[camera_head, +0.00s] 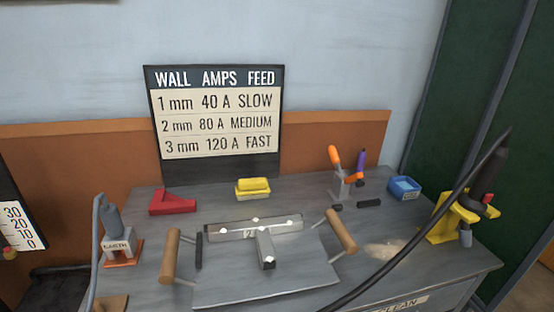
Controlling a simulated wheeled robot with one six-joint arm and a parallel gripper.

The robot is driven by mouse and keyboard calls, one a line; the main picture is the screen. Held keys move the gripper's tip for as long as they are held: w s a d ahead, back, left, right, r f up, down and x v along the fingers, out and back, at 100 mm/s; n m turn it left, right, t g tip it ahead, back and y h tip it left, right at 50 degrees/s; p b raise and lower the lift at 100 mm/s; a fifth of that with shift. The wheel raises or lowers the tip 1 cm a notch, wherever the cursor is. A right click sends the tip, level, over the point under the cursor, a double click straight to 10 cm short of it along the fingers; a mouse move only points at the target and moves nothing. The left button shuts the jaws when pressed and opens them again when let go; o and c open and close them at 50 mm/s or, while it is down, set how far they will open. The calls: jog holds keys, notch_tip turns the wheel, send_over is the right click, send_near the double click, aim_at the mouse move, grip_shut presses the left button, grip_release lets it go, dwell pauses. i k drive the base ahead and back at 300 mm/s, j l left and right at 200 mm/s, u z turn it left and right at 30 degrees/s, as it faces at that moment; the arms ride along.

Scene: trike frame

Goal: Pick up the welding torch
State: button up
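The welding torch (487,172) appears to be the dark, tapered tool at the far right of the bench, with a small red part on its side. It stands tilted in a yellow holder (445,220) near the bench's right edge. A thick black cable (420,235) curves up from the bottom of the picture, across the bench front, and passes in front of the torch. It hides part of the torch, and I cannot tell exactly where it joins. My gripper is not in view.
An earth clamp (117,243) stands left. A settings board (220,110) stands behind.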

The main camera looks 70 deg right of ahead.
aim_at(484, 181)
jog(key=z, duration=3)
jog(key=j, duration=0.1)
